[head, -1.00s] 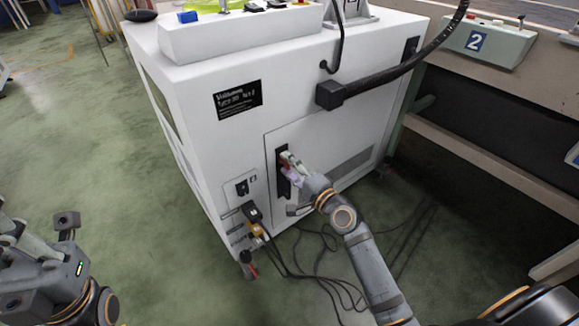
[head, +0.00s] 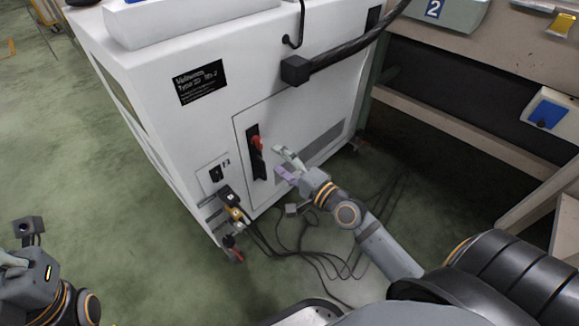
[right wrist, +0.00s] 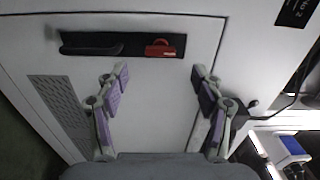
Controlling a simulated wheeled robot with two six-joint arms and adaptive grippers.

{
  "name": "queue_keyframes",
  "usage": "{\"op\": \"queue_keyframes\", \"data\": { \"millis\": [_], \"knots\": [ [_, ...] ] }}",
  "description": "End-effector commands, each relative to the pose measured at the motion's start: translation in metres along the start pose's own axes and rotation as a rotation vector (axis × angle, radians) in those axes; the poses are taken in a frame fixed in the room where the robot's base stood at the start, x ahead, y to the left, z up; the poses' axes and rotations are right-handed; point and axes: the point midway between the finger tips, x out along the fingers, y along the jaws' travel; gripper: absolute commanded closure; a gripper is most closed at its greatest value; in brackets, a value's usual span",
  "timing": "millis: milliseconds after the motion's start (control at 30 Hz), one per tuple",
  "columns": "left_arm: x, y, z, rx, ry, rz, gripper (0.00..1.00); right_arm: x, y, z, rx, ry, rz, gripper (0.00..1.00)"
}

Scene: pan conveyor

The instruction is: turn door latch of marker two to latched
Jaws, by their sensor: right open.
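The red door latch (head: 257,142) sits at the upper end of a black upright plate (head: 257,171) on the white cabinet's door panel. In the right wrist view the red latch (right wrist: 160,48) lies lengthwise along the black plate, beside a black handle (right wrist: 92,49). My right gripper (head: 281,162) is open and empty, just right of the plate and apart from the latch. In the right wrist view its fingers (right wrist: 160,80) are spread, with the latch beyond the gap. My left gripper (head: 10,263) is at the left edge, partly cut off; its jaws cannot be made out.
The white cabinet (head: 150,85) has a black label (head: 199,82). A cable plug (head: 229,198) sticks out low on its front, and cables (head: 315,252) lie on the floor. Green floor is free at left.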

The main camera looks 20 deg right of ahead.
Motion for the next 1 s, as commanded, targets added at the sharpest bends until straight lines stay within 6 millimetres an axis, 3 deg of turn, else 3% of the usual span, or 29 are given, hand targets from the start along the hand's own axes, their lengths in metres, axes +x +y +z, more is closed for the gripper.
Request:
{"op": "queue_keyframes", "data": {
  "millis": [100,300,867,933,1000],
  "knots": [
    [0.000,0.000,0.000,0.000,0.000,0.001,1.00,-0.022,0.001,0.001,-0.003,-0.005,0.005,0.32],
    [0.000,0.000,0.000,0.000,-0.001,0.001,1.00,-0.040,0.001,0.000,-0.002,-0.001,0.000,0.32],
    [0.000,0.000,0.000,-0.001,-0.002,0.002,1.00,-0.042,-0.001,0.000,-0.002,0.000,-0.004,0.32],
    [0.004,-0.001,0.008,-0.004,-0.040,-0.001,1.00,-0.042,-0.011,0.000,-0.047,0.008,-0.013,0.32],
    [0.010,-0.003,0.030,-0.014,-0.152,-0.007,1.00,-0.041,-0.034,0.002,-0.181,0.034,-0.036,0.32]
  ]
}}
